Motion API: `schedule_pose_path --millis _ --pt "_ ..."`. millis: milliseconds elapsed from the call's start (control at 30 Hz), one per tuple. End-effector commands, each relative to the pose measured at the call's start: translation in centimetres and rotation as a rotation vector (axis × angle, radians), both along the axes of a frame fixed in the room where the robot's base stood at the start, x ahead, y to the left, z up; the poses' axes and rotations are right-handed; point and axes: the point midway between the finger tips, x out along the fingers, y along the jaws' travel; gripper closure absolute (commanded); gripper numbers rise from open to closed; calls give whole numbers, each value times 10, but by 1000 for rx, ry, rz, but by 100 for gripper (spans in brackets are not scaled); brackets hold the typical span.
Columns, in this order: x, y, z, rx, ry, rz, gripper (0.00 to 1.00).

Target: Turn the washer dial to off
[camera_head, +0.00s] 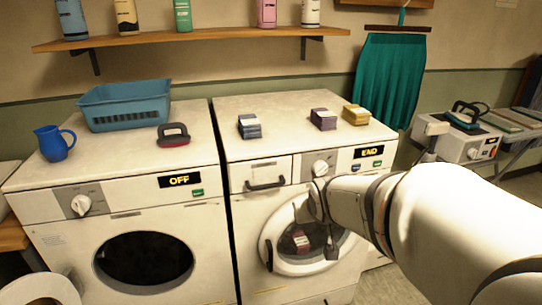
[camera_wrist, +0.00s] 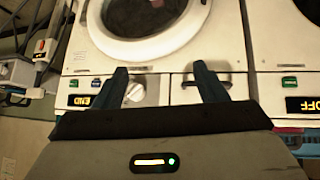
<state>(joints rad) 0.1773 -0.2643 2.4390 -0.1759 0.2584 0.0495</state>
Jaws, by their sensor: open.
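Two white front-loading washers stand side by side. The right washer (camera_head: 258,201) has a display (camera_head: 368,153) reading END and a pale dial (camera_head: 320,168) on a grey plate beside it. The left washer (camera_head: 30,218) has a display (camera_head: 180,180) reading OFF and its own dial (camera_head: 81,205). My gripper (camera_wrist: 161,72) is open and empty in the wrist view, in front of the right washer. That view is upside down; the right washer's dial (camera_wrist: 135,93) appears between the fingers, closer to the left one. My arm partly covers the right washer's front in the head view.
The right washer's round door (camera_head: 270,240) and drawer handle (camera_head: 266,185) stick out near my gripper. A blue basket (camera_head: 125,92), blue jug (camera_head: 54,147), dark-handled brush (camera_head: 173,138) and several small boxes (camera_head: 249,127) stand on top. Another appliance (camera_head: 455,140) stands right.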

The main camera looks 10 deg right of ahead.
Motion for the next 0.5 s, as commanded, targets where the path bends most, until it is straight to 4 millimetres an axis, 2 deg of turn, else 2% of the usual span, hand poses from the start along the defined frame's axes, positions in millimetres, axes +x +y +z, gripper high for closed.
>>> schedule_pose_path --millis 33,200,333,500 --pt "20 -16 -17 -18 -68 -9 35" --pt "81 -57 -30 -65 -341 15 35" --pt "112 -82 -37 -84 -536 55 35" --pt "130 -101 -42 -79 -733 114 35"
